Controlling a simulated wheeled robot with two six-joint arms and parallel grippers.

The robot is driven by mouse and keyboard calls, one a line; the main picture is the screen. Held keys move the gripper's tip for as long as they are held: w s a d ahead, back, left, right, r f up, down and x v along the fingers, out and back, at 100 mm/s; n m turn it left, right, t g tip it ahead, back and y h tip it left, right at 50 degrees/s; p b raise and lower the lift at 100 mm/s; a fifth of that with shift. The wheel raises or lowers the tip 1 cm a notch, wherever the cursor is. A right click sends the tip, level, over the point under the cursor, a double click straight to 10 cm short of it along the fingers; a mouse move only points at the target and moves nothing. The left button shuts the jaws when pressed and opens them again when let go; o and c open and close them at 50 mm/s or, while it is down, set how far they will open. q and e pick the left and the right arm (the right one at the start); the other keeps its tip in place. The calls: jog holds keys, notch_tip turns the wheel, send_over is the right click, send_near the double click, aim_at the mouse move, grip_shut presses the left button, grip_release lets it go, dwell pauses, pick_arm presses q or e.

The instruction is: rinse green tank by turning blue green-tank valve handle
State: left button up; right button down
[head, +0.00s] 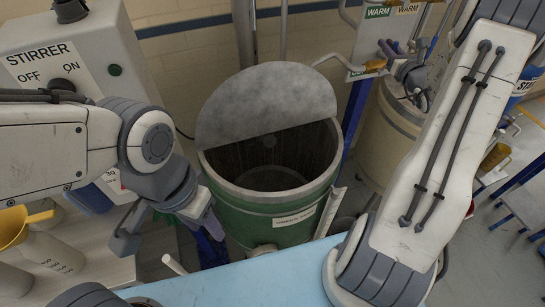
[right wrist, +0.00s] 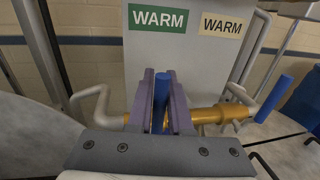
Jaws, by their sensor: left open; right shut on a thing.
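The green tank (head: 250,222) stands in the middle of the head view, its grey lid half open over a dark inside. In the right wrist view my right gripper (right wrist: 161,100) is shut on an upright blue valve handle (right wrist: 160,92) in front of a brass valve pipe (right wrist: 208,114). In the head view my right gripper (head: 390,52) is small and partly hidden beside the valve panel, below the green WARM label (head: 378,12). My left gripper (head: 168,235) is open and empty, left of the tank.
A stirrer control box (head: 70,62) stands at upper left. A yellow funnel (head: 22,228) and pale containers are at lower left. A cream tank (head: 388,140) stands behind my right arm. A second blue handle (right wrist: 278,95) is at right in the wrist view. A light blue surface (head: 240,280) lies in front.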

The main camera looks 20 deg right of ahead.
dwell(0.4)
jog(key=a+n+b, duration=0.1)
jog(key=b, duration=0.2)
jog(key=a+n+b, duration=0.1)
jog(key=b, duration=0.2)
jog(key=n+b, duration=0.2)
jog(key=b, duration=0.1)
jog(key=shift+s+a+f+t+b, duration=0.1)
jog(key=shift+a+f+t+b, duration=0.15)
jog(key=shift+a+t+b, duration=0.15)
jog(key=n+b, duration=0.1)
jog(key=b, duration=0.2)
jog(key=a+f+n+b, duration=0.1)
jog(key=n+b, duration=0.1)
jog(key=b, duration=0.2)
jog(key=a+n+b, duration=0.1)
jog(key=b, duration=0.2)
jog(key=shift+s+a+f+n+t+y, duration=0.1)
jog(key=shift+a+f+n+t+y, duration=0.1)
jog(key=shift+n+t+y, duration=0.2)
